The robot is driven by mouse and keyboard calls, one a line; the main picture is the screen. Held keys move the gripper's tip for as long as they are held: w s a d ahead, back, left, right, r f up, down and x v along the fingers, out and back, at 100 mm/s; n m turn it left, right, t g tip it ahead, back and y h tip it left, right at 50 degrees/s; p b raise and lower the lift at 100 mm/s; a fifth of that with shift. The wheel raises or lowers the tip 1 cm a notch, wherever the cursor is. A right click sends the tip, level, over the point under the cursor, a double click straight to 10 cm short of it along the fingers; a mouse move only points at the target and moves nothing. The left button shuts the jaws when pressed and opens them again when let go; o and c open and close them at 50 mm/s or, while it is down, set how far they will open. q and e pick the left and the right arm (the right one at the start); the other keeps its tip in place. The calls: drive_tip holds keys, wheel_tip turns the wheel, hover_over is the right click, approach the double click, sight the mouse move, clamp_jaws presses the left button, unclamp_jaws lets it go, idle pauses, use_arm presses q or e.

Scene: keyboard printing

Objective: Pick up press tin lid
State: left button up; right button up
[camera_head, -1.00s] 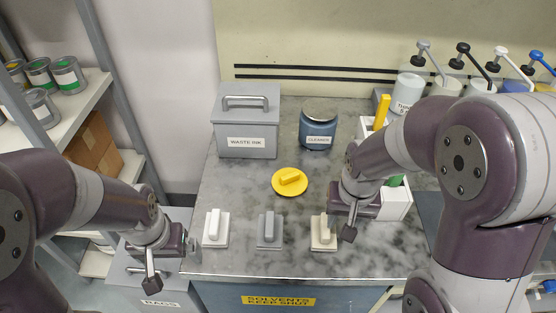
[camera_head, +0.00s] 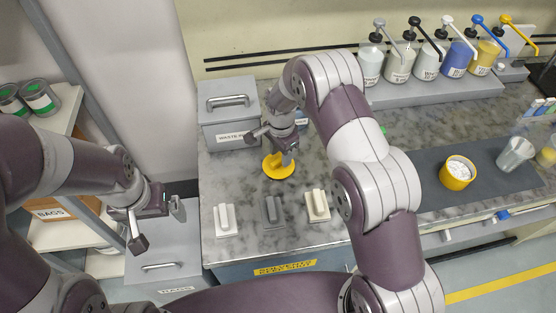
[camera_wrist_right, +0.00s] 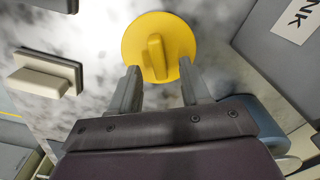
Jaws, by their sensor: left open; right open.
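The press tin lid, a yellow disc with a raised bar handle (camera_head: 276,172), lies flat on the marble counter (camera_head: 240,182). It also shows in the right wrist view (camera_wrist_right: 158,28). My right gripper (camera_head: 286,160) is open just above the lid. In the right wrist view its two fingers (camera_wrist_right: 158,80) are spread on either side of the handle's near end, with a gap to each side. My left gripper (camera_head: 173,205) is open and empty, off the counter's left edge. My right gripper hides part of the lid in the head view.
Three handled blocks stand along the counter front: white (camera_head: 225,218), grey (camera_head: 272,211) and cream (camera_head: 317,206). The waste ink box (camera_head: 229,112) stands behind the lid. A yellow tin (camera_head: 457,174) sits on a dark mat to the right. Pump bottles (camera_head: 399,64) line the back.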

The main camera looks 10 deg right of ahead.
drive_tip(key=shift+d+f, duration=0.15)
drive_tip(key=shift+f, duration=0.6)
clamp_jaws()
drive_tip(key=shift+r, duration=0.15)
